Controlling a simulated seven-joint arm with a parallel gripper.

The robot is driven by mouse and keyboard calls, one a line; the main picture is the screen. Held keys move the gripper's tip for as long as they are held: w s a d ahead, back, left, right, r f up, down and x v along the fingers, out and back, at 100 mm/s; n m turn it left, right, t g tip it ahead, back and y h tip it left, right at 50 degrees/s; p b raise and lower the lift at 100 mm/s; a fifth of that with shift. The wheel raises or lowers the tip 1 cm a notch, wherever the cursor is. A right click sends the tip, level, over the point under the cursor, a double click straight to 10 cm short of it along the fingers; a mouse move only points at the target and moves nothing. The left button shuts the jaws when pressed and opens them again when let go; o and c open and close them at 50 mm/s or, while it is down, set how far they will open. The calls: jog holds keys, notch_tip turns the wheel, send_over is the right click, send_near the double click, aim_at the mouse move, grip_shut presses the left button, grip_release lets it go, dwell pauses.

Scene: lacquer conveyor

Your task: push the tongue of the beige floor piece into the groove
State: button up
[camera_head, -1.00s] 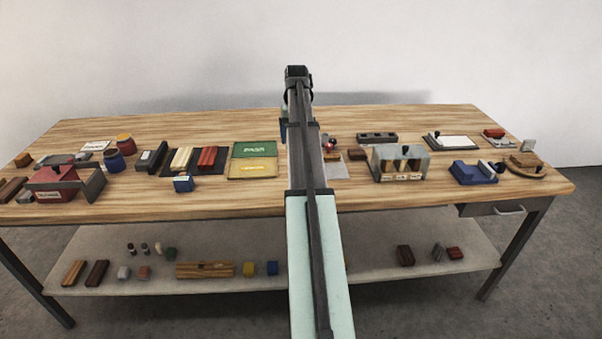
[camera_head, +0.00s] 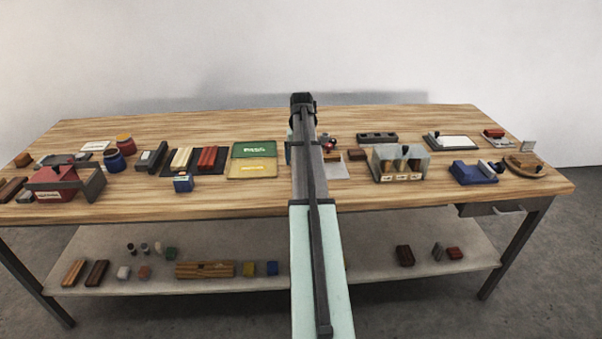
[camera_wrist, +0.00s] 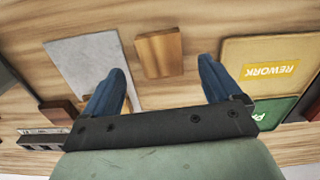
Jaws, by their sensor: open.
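My gripper (camera_wrist: 163,67) shows in the wrist view, with its two blue fingers spread wide apart and nothing held between them. A short tan wooden block (camera_wrist: 160,53), which may be the beige floor piece, lies on the table beyond the fingertips, between their lines. No tongue or groove can be made out. In the head view my arm hides this area and the gripper.
A grey plate (camera_wrist: 85,65) lies left of the block in the wrist view. The yellow REWORK tray (camera_wrist: 265,65) and green panel (camera_wrist: 273,110) lie right. A brown block (camera_head: 357,154) and a grey slotted box (camera_head: 377,138) stand nearby. The table's back strip is clear.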

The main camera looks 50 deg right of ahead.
notch_tip(320, 180, down, 5)
jog(key=shift+w+d+r, duration=0.1)
jog(key=shift+w, duration=0.05)
jog(key=c, duration=1.2)
jog(key=shift+o, duration=0.2)
